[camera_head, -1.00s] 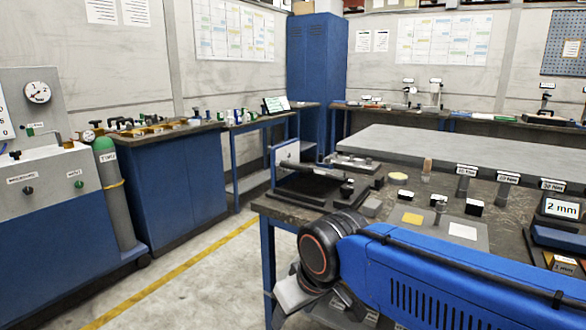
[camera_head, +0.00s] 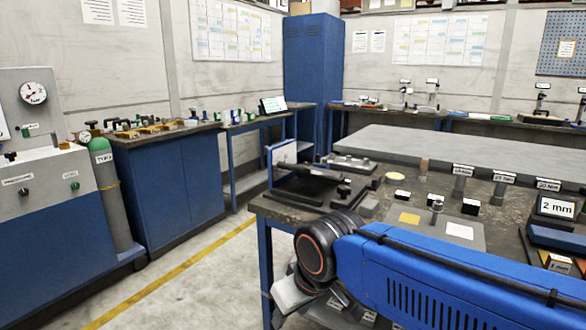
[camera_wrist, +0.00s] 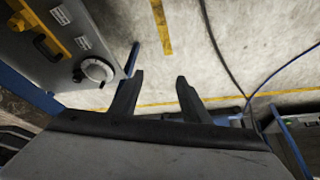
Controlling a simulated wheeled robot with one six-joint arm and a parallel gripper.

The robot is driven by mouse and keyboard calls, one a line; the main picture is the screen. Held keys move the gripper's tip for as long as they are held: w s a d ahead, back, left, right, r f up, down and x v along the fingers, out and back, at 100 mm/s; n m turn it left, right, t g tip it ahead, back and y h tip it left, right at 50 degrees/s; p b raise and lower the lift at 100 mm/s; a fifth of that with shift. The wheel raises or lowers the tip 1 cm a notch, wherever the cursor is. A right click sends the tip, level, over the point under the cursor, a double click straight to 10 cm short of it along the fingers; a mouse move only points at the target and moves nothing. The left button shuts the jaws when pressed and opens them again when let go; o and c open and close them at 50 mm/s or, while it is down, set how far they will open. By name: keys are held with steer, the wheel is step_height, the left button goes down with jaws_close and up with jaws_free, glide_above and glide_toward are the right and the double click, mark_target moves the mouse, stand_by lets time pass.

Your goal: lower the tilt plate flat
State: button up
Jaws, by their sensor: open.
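The tilt plate (camera_head: 312,171) looks like a dark, thin plate on a black stand at the left end of the workbench in the head view. It appears to slope, but its angle is hard to judge at this size. Dark knobs (camera_head: 343,190) sit at the stand's right side. My gripper (camera_wrist: 158,82) is open and empty in the wrist view, with two dark fingers apart over bare floor. In the head view my arm crosses the lower right, in front of the bench. The tilt plate is not visible in the wrist view.
The workbench (camera_head: 385,212) also carries a grey mat (camera_head: 425,236), small blocks, labelled posts and a "2 mm" display (camera_head: 556,207). A gas cylinder (camera_head: 112,200) and a blue cabinet (camera_head: 170,185) stand left. The floor (camera_head: 190,285) left of the bench is clear.

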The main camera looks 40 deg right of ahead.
steer(key=w+d+r+n+g, duration=0.1)
steer(key=w+d+r, duration=0.1)
steer(key=w+r, duration=0.4)
steer(key=w+d+r, duration=0.1)
steer(key=w+r, duration=0.3)
steer(key=r, duration=0.4)
step_height(320, 180, up, 23)
steer(key=n+g+h, duration=0.1)
steer(key=n+g, duration=0.2)
steer(key=n, duration=0.1)
glide_above(291, 165)
steer(key=a, duration=0.2)
steer(key=f, duration=0.5)
steer(key=d+f, duration=0.1)
steer(key=f, duration=0.5)
steer(key=d+f, duration=0.1)
steer(key=f, duration=0.4)
steer(key=shift+w+d+f, duration=0.1)
steer(key=shift+f, duration=0.1)
jaws_close()
